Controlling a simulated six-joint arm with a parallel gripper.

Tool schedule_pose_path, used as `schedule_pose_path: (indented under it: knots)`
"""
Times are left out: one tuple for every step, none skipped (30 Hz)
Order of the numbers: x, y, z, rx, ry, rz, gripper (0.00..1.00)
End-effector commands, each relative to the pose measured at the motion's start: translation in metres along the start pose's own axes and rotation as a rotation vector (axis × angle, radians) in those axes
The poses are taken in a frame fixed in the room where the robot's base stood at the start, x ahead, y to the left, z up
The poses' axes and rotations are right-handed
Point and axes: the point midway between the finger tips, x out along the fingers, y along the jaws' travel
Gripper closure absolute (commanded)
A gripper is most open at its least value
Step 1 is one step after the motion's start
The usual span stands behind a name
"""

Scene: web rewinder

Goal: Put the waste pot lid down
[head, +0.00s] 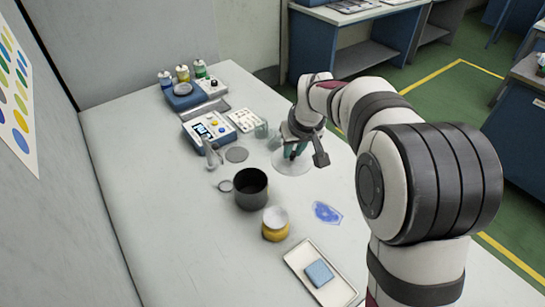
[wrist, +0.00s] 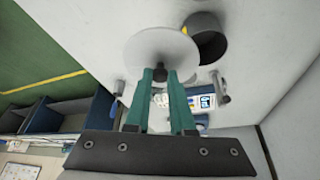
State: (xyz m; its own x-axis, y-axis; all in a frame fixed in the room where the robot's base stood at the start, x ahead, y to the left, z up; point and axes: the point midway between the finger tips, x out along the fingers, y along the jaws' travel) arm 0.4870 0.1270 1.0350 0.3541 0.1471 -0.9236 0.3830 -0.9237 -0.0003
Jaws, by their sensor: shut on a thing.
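The waste pot lid (head: 292,164) is a pale round disc below my gripper (head: 293,147) in the head view. In the wrist view the lid (wrist: 150,48) shows flat side on, with a dark knob (wrist: 160,73) at its middle. My gripper (wrist: 160,75) has its green fingers shut on that knob. The dark open pot (head: 251,190) stands to the lower left of the lid in the head view, and its mouth is uncovered. The pot (wrist: 207,38) is also at the upper right in the wrist view. I cannot tell whether the lid touches the table.
A blue-and-white device (head: 207,130), a grey disc (head: 237,154) and glass beakers (head: 262,131) are near the lid. A yellow jar (head: 275,230), a blue patch (head: 327,212) and a white tray (head: 296,262) with a blue block (head: 319,273) lie nearer. The table's left side is clear.

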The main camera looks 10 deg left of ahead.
Motion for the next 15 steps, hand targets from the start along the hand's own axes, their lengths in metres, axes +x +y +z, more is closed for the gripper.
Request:
schedule_pose_path:
  knots:
    - [0.002, 0.01, 0.0, 0.004, -0.002, 0.001, 1.0]
    - [0.005, 0.016, 0.0, 0.003, -0.004, 0.001, 1.0]
    - [0.012, 0.028, 0.0, 0.004, -0.005, 0.001, 1.0]
    - [0.018, 0.037, 0.0, 0.005, -0.007, 0.0, 1.0]
    - [0.025, 0.048, 0.0, 0.005, -0.008, 0.0, 1.0]
    - [0.034, 0.061, 0.0, 0.005, -0.009, -0.001, 1.0]
    - [0.041, 0.072, 0.001, 0.006, -0.008, -0.001, 1.0]
    - [0.048, 0.082, 0.001, 0.006, -0.008, -0.002, 1.0]
    - [0.056, 0.095, 0.003, 0.005, -0.007, -0.002, 1.0]
    - [0.061, 0.104, 0.004, 0.005, -0.005, -0.001, 1.0]
    - [0.067, 0.112, 0.006, 0.004, -0.005, -0.001, 1.0]
    - [0.071, 0.12, 0.007, 0.004, -0.002, -0.001, 1.0]
    - [0.075, 0.124, 0.008, 0.002, -0.003, -0.001, 1.0]
    - [0.079, 0.125, 0.007, 0.0, -0.002, -0.001, 1.0]
    - [0.086, 0.122, 0.005, -0.002, -0.002, -0.002, 1.0]
